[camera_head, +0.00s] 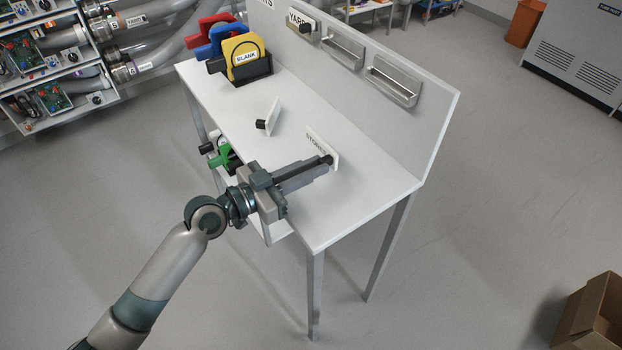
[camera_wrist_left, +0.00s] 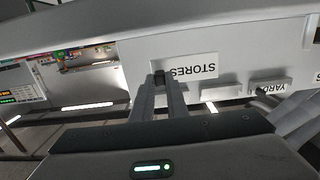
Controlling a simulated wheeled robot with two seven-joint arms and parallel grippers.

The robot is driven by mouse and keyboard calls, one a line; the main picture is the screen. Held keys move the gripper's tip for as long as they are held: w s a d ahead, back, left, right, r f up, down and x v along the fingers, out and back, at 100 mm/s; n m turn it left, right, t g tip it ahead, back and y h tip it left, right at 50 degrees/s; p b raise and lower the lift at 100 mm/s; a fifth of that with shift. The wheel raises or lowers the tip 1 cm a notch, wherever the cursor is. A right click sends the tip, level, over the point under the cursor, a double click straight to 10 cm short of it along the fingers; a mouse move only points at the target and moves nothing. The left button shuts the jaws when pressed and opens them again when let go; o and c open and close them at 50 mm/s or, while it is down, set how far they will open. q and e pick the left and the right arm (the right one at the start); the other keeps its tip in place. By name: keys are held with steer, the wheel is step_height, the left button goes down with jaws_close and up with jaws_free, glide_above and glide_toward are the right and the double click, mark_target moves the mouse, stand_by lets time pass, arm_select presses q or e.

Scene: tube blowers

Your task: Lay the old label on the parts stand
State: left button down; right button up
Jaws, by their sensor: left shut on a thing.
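A white label reading "STORES" (camera_head: 315,143) is over the right half of the parts stand's white top (camera_head: 370,190). My left gripper (camera_head: 327,160) is shut on the label's small dark knob. The label is tilted, and I cannot tell whether it touches the top. In the left wrist view the STORES label (camera_wrist_left: 197,68) shows beyond my fingertips (camera_wrist_left: 160,82). A second white label (camera_head: 274,114) with a black knob rests tilted on the stand's top, left of the held one. Its face is turned away. My right gripper is not in view.
The stand's back panel carries a "YARD" label (camera_head: 302,22) and two empty metal holders (camera_head: 393,82). A rack with yellow, blue and red plates (camera_head: 245,55) stands at the far left end. Green and black parts (camera_head: 222,157) sit below the top. The top's front right is clear.

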mark_target(311, 190)
arm_select(q)
step_height(311, 190, down, 4)
steer(key=shift+r, duration=0.25)
steer(key=shift+f, duration=0.25)
steer(key=shift+f+b, duration=0.15)
steer(key=shift+b, duration=0.15)
steer(key=c, duration=1.9)
jaws_free()
steer(key=shift+o, duration=0.8)
